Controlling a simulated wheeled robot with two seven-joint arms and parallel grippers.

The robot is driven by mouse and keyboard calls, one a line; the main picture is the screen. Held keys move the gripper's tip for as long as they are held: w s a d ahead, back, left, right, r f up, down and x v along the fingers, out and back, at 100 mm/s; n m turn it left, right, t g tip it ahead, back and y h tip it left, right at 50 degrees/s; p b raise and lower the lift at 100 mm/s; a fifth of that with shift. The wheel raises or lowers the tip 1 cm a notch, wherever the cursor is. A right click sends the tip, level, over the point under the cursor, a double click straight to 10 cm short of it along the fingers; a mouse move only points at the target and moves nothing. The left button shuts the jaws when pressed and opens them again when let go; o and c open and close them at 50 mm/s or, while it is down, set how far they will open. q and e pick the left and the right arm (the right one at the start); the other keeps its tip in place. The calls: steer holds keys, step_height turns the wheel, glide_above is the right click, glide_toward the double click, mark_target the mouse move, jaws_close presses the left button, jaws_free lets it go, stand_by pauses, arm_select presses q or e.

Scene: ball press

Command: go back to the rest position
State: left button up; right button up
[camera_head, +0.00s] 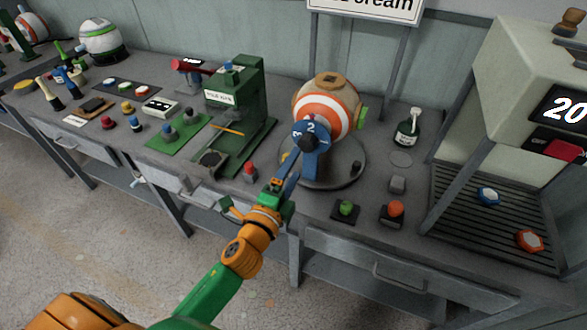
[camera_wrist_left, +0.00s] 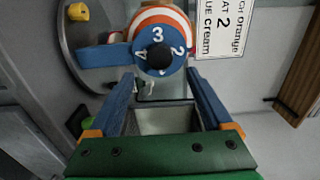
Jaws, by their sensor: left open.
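My left gripper (camera_head: 290,180) reaches in from the lower left, in front of the ball press at the table's front. In the left wrist view its two blue fingers (camera_wrist_left: 160,76) stand apart, with nothing held between them. Just beyond the fingertips is a blue dial (camera_head: 310,136) with white numbers and a black knob (camera_wrist_left: 160,57). Behind the dial is an orange-and-white striped ball (camera_head: 327,103) with a tan top, on a round grey base (camera_head: 350,165). Whether the fingers touch the dial I cannot tell. My right gripper is not in view.
A green press (camera_head: 250,100) stands left of the ball. A green button (camera_head: 346,208), an orange button (camera_head: 395,209) and a dark bottle (camera_head: 407,128) are to its right. A large machine (camera_head: 520,70) stands at far right. Small items cover the left tabletop; the floor in front is clear.

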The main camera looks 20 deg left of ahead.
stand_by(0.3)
arm_select(q)
steer(key=shift+f, duration=0.1)
steer(key=s+a+f+n+g, duration=0.1)
steer(key=s+f+n+g, duration=0.25)
steer(key=f, duration=0.95)
steer(key=s+a+f+n+g, duration=0.1)
steer(key=s+f+n+g, duration=0.25)
steer(key=f, duration=0.95)
steer(key=s+f+n+g, duration=0.3)
steer(key=s+f, duration=0.2)
steer(key=s, duration=0.5)
steer(key=s+f+n+g, duration=0.3)
steer(key=s+f, duration=0.3)
steer(key=s, duration=0.4)
steer(key=s+f+n+g, duration=0.3)
steer(key=s+f, duration=0.3)
steer(key=s, duration=0.4)
steer(key=shift+a+g+y, duration=0.3)
steer(key=shift+a+g, duration=0.15)
steer(key=shift+g, duration=0.05)
steer(key=shift+w, duration=0.1)
steer(key=shift+c, duration=0.2)
